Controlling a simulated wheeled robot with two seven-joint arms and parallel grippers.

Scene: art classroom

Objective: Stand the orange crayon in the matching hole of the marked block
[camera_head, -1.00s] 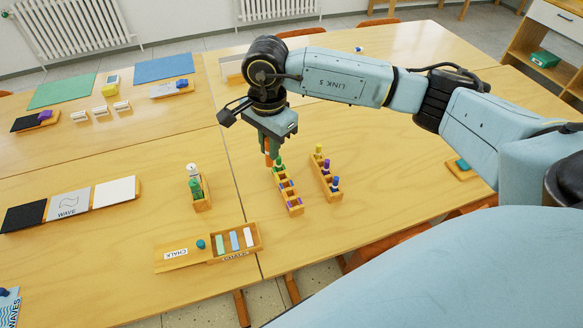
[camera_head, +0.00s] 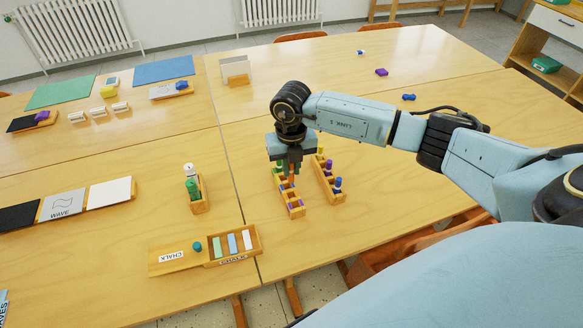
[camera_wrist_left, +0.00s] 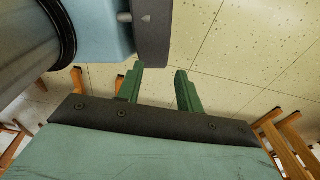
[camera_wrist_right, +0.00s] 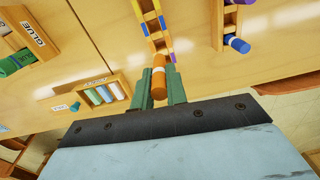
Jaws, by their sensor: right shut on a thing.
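The orange crayon (camera_wrist_right: 159,82) is upright between the fingers of my right gripper (camera_wrist_right: 160,72), which is shut on it. In the head view, the right gripper (camera_head: 291,168) is over the marked block (camera_head: 294,209), a narrow wooden block with coloured marks. The block also shows in the right wrist view (camera_wrist_right: 158,46), just beyond the fingertips. I cannot tell whether the crayon's lower end is in a hole. My left gripper (camera_wrist_left: 160,82) is open and empty above the floor, outside the head view.
A second wooden block (camera_head: 325,184) with several crayons stands close on the right. A glue holder (camera_head: 201,205) stands to the left, and a chalk box (camera_head: 220,258) lies near the front edge. The table right of the blocks is clear.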

